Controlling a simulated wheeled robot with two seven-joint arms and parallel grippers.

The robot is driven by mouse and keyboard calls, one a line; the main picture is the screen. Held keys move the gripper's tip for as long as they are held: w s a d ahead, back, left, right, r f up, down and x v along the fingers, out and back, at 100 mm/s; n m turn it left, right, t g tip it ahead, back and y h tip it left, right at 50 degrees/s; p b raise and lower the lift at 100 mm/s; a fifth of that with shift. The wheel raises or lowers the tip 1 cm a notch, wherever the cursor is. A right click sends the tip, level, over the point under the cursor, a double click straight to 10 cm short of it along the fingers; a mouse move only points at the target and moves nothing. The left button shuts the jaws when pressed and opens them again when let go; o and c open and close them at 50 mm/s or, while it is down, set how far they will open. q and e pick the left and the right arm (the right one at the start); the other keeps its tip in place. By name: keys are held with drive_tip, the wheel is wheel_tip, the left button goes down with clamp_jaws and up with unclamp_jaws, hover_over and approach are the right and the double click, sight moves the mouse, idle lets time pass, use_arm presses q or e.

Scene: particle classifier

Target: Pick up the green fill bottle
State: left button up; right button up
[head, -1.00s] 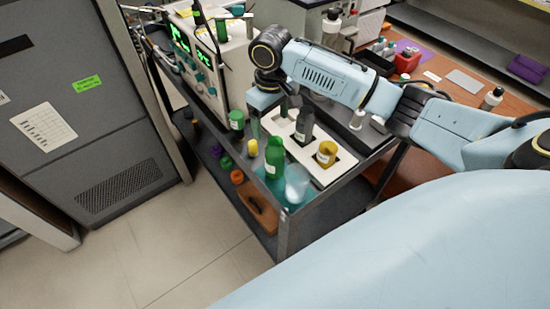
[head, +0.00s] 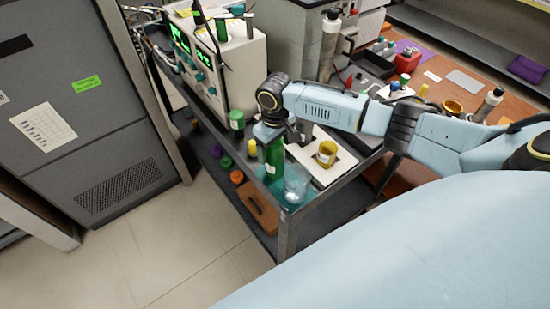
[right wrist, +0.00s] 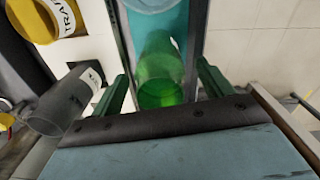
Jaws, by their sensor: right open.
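The green fill bottle (head: 274,160) stands upright in a teal tray (head: 312,190) on the cart's near corner. It also shows in the right wrist view (right wrist: 160,72), seen from above with its round green end towards the camera. My right gripper (head: 270,134) is over the bottle's top in the head view and hides part of it. In the right wrist view its two green fingers (right wrist: 162,78) are open, one on each side of the bottle, with gaps visible. I cannot tell how far down the fingers reach. My left gripper is not in view.
A clear beaker (head: 297,184) stands close beside the bottle. A white holder (head: 343,165) carries a yellow container (head: 326,153) and a grey bottle (right wrist: 62,104). Another green bottle (head: 237,119) stands farther back, near the instrument (head: 243,75). The cart's near corner post (head: 284,233) is in front.

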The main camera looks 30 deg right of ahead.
drive_tip(key=shift+f, duration=0.65)
drive_tip(key=shift+r, duration=0.1)
drive_tip(key=c, duration=1.3)
